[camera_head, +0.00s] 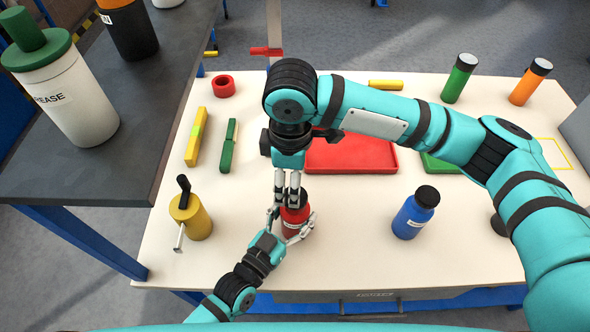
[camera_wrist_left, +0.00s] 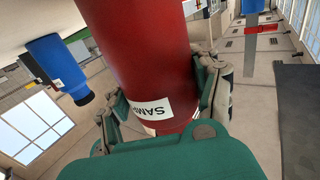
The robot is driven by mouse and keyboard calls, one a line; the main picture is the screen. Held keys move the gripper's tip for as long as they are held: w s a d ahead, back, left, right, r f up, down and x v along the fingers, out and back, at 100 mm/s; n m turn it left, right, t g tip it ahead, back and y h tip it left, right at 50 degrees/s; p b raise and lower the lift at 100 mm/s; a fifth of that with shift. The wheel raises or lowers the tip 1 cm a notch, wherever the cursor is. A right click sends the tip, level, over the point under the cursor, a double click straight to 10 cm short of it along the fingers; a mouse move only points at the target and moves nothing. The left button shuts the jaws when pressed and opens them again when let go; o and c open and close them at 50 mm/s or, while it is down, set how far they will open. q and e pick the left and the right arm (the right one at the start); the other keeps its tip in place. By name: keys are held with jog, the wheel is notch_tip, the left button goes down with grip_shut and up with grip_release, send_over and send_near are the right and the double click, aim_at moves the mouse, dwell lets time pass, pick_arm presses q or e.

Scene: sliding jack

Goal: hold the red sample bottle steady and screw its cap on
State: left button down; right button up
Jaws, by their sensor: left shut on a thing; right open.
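The red sample bottle (camera_head: 295,222) stands upright on the cream table, and its red body with a white label fills the middle of the left wrist view (camera_wrist_left: 150,60). My left gripper (camera_head: 291,224) is shut around the bottle's body, with a finger on each side; its fingers also show in the left wrist view (camera_wrist_left: 160,105). My right gripper (camera_head: 288,188) points down at the bottle's top and is open. Something dark, apparently the black cap (camera_head: 297,199), shows at the bottle's top, partly hidden by the right fingers. I cannot tell how it sits on the neck.
A blue bottle (camera_head: 414,213) stands to the right, and a yellow can (camera_head: 190,217) with a spout to the left. A red tray (camera_head: 350,155) lies behind the bottle. Green (camera_head: 459,79) and orange (camera_head: 530,82) bottles stand at the back right. The table's front middle is clear.

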aim_at(295, 216)
jog(key=n, duration=0.4)
jog(key=shift+d+r+n, duration=0.15)
jog(key=shift+r+n, duration=0.15)
jog(key=shift+n, duration=0.1)
jog(key=n, duration=0.4)
jog(key=shift+d+r+n, duration=0.1)
jog(key=shift+r+n, duration=0.2)
jog(key=shift+n, duration=0.1)
jog(key=n, duration=0.4)
jog(key=shift+d+r, duration=0.1)
jog(key=shift+r, duration=0.15)
jog(key=n, duration=0.5)
jog(key=shift+s+d+r+n, duration=0.1)
jog(key=shift+d+r+n, duration=0.05)
jog(key=shift+r+n, duration=0.15)
jog(key=shift+f, duration=0.1)
jog(key=shift+f, duration=3.95)
